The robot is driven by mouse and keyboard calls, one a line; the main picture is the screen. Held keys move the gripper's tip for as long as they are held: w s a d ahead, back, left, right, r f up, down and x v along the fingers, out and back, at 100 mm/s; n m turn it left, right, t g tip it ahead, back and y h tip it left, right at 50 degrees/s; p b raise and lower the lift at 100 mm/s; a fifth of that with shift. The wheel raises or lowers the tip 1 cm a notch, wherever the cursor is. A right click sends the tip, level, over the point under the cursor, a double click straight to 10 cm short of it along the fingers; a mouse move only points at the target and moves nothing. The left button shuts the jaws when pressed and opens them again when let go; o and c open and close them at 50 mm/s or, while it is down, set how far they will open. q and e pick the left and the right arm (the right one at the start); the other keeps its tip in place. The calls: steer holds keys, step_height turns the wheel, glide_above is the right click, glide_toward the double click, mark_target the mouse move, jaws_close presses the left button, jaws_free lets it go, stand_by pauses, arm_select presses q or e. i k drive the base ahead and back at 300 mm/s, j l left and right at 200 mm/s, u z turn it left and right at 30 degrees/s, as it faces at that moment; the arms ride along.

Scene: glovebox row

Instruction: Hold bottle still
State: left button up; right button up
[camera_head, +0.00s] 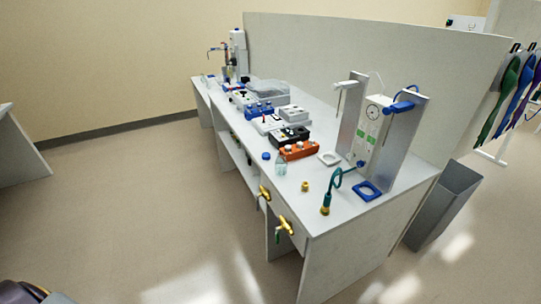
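A small clear bottle (281,164) with a pale greenish tint stands upright near the front edge of the long white bench. A round blue piece (266,156), perhaps a cap, lies on the bench just left of it. The bottle is too small in this view to tell whether it is open or what it holds. Neither of my grippers shows in the picture, and nothing is touching the bottle.
The white bench (338,214) has yellow valves (285,225) on its front. An orange block (299,150), a brass piece (305,186) and a green hose (327,196) stand near the bottle. A grey bin (447,203) stands right.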

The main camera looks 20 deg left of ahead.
mark_target(281, 163)
steer(key=i+j+z, duration=0.1)
steer(key=j+z, duration=0.25)
steer(key=j, duration=0.35)
steer(key=j+z, duration=0.4)
steer(key=j, duration=0.25)
